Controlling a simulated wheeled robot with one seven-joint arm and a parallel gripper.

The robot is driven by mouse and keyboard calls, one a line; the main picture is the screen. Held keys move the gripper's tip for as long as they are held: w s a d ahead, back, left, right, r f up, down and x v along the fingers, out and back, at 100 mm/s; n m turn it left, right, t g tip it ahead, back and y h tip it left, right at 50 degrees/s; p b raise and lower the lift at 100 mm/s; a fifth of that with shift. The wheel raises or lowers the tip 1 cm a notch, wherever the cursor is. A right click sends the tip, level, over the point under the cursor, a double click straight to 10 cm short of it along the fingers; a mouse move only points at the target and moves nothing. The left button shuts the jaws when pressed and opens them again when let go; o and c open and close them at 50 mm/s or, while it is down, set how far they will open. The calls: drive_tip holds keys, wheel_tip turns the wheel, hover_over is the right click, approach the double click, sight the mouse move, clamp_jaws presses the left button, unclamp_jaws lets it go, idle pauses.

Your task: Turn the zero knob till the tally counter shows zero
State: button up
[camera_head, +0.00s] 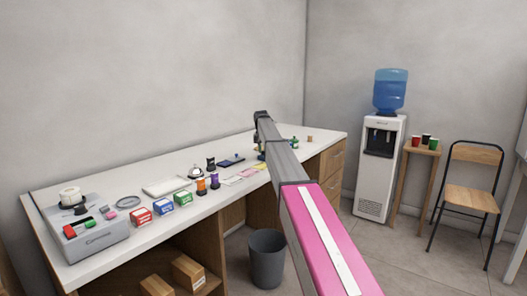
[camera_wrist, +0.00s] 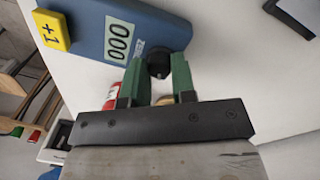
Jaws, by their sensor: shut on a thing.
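The tally counter (camera_wrist: 95,32) is a blue box in the wrist view, lying on the white counter top. Its pale green display (camera_wrist: 118,42) reads 000, seen turned on its side. A yellow +1 button (camera_wrist: 51,30) sticks out at its left end. The black zero knob (camera_wrist: 159,59) is at the end beside the display. My gripper (camera_wrist: 158,70) has its two green fingers shut on the knob, one on each side. In the head view the counter is not clearly visible near the end of my arm.
A red object (camera_wrist: 110,98) partly shows behind the left finger. A dark-framed item (camera_wrist: 292,18) lies at top right. A bin (camera_head: 267,255) stands below.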

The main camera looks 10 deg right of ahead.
drive_tip(key=shift+m, duration=1.6)
drive_tip(key=o, duration=0.9)
drive_tip(key=shift+r, duration=0.1)
drive_tip(key=r, duration=1)
drive_tip(key=shift+w+a+r, duration=0.2)
drive_tip(key=shift+a+r, duration=0.1)
